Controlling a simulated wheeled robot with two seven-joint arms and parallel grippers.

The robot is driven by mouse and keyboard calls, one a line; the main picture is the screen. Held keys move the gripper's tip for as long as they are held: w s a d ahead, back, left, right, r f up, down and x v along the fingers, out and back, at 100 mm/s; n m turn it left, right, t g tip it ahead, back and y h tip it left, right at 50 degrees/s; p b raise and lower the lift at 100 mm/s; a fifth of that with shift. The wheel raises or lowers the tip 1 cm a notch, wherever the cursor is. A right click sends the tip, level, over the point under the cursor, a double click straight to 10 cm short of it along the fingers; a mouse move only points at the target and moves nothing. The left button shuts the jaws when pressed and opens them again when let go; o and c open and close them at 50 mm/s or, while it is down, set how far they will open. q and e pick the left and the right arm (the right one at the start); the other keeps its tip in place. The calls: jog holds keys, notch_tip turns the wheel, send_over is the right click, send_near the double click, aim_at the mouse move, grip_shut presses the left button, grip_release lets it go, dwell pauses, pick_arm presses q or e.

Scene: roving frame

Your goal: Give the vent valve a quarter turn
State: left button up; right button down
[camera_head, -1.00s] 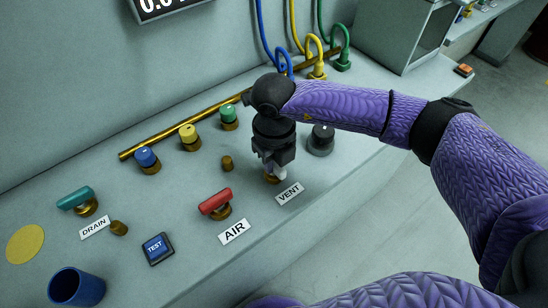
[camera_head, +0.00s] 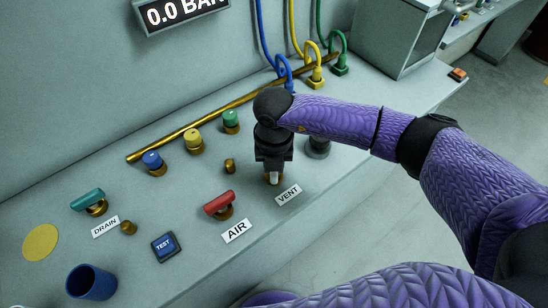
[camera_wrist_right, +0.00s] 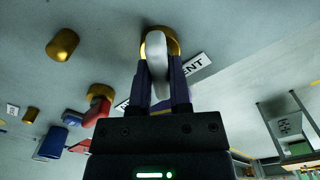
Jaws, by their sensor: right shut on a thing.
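The vent valve has a white lever handle on a round brass base (camera_wrist_right: 174,46). In the head view only a small part of the white handle (camera_head: 274,177) shows below my right gripper (camera_head: 273,168), beside the VENT label (camera_head: 289,195). In the right wrist view the handle (camera_wrist_right: 155,50) stands between the two fingers of my right gripper (camera_wrist_right: 161,88), which is shut on it. The gripper points down at the bench from above. My left gripper is in neither view.
The red AIR valve (camera_head: 219,203) is left of the vent valve, and the teal DRAIN valve (camera_head: 87,199) is farther left. A dark round knob (camera_head: 318,147) stands close to the right. A TEST button (camera_head: 165,246) and blue cup (camera_head: 91,282) are in front. The display (camera_head: 185,10) reads 0.0 BAR.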

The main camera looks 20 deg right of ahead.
jog(key=m+p, duration=0.1)
jog(key=m, duration=0.1)
jog(key=m+p, duration=0.1)
jog(key=shift+r+m, duration=0.2)
jog(key=shift+m, duration=0.2)
jog(key=m+p, duration=0.2)
jog(key=shift+m, duration=0.3)
jog(key=shift+m+p, duration=0.5)
jog(key=shift+m, duration=0.3)
jog(key=shift+f+m+p, duration=0.1)
jog(key=shift+m+p, duration=0.55)
jog(key=shift+m, duration=0.75)
